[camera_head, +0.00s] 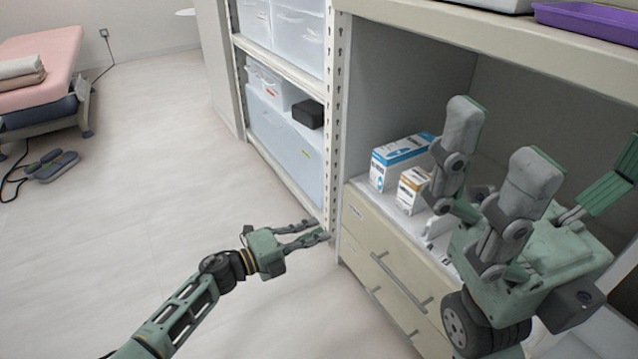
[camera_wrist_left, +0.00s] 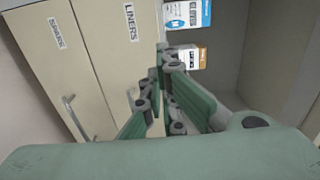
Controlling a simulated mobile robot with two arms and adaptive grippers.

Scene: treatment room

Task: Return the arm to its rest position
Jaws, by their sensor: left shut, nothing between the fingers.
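My left arm comes in from the lower left of the head view. Its green and grey gripper (camera_head: 312,232) points right toward the drawer fronts, over the floor at the cabinet's near left corner. Its fingers lie close together, shut and empty. In the left wrist view the fingers (camera_wrist_left: 160,90) have the drawer fronts (camera_wrist_left: 110,60) and two boxes beyond them. My right gripper (camera_head: 500,140) is large at the right of the head view, fingers pointing up and spread apart, with nothing seen between them. It hides part of the shelf and drawers.
A blue-white box (camera_head: 400,158) and an orange-white box (camera_head: 412,190) stand on the cabinet shelf. Drawers with bar handles (camera_head: 400,283) are below. A rack with clear bins (camera_head: 285,135) is to the left. A purple tray (camera_head: 590,20) is on top.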

